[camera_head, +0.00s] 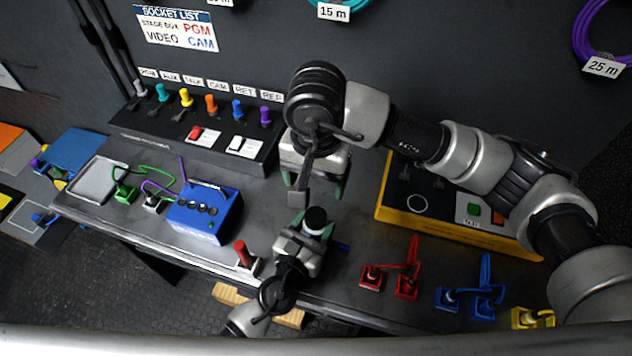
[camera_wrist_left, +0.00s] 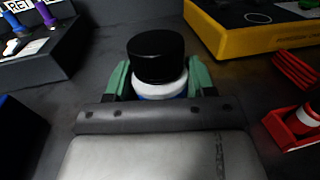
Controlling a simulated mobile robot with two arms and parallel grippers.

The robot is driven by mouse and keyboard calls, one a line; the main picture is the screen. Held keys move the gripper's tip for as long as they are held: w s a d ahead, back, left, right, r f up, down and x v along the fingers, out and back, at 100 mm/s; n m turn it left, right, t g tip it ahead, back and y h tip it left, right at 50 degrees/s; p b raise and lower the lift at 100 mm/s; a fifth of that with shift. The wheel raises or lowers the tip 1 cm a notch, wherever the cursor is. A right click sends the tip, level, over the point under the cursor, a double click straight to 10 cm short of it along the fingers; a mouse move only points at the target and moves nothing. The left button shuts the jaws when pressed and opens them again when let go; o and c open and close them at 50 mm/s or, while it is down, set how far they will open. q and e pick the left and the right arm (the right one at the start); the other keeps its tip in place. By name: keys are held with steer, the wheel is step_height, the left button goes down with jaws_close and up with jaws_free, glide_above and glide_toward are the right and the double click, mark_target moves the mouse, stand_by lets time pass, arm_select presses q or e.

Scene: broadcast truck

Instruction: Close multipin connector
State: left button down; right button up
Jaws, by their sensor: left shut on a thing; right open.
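My left gripper (camera_head: 313,227) is shut on a short upright cylinder with a black top (camera_head: 316,213). In the left wrist view the cylinder (camera_wrist_left: 158,56) has a white ring and blue below it, between the green fingertips. Its lower part is hidden by the gripper. My right gripper (camera_head: 316,185) is open, just above and behind the left one in the head view, with nothing seen between its fingers. Connector-like pieces stand at the front right: a red pair (camera_head: 390,280), a blue pair (camera_head: 470,298) and a yellow one (camera_head: 533,318). I cannot tell which is the multipin connector.
A blue box (camera_head: 204,214) with cables and a red-handled piece (camera_head: 244,254) stand left of my left gripper. A yellow-edged panel (camera_head: 450,222) lies under my right arm. A socket panel (camera_head: 200,150) lines the back. Bare counter (camera_head: 350,285) shows in front.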

arm_select(q)
steer(key=shift+f, duration=0.25)
steer(key=c, duration=0.6)
jaws_free()
steer(key=o, duration=0.3)
steer(key=shift+r, duration=0.15)
arm_select(e)
steer(key=shift+f, duration=0.1)
arm_select(q)
steer(key=b+v, duration=0.2)
steer(key=v, duration=0.8)
arm_select(e)
step_height(320, 180, down, 2)
steer(key=shift+f, duration=0.2)
arm_select(q)
steer(key=shift+s+a+b, duration=0.2)
steer(key=shift+s+b, duration=0.1)
steer(key=shift+s, duration=0.05)
arm_select(e)
steer(key=shift+f, duration=0.1)
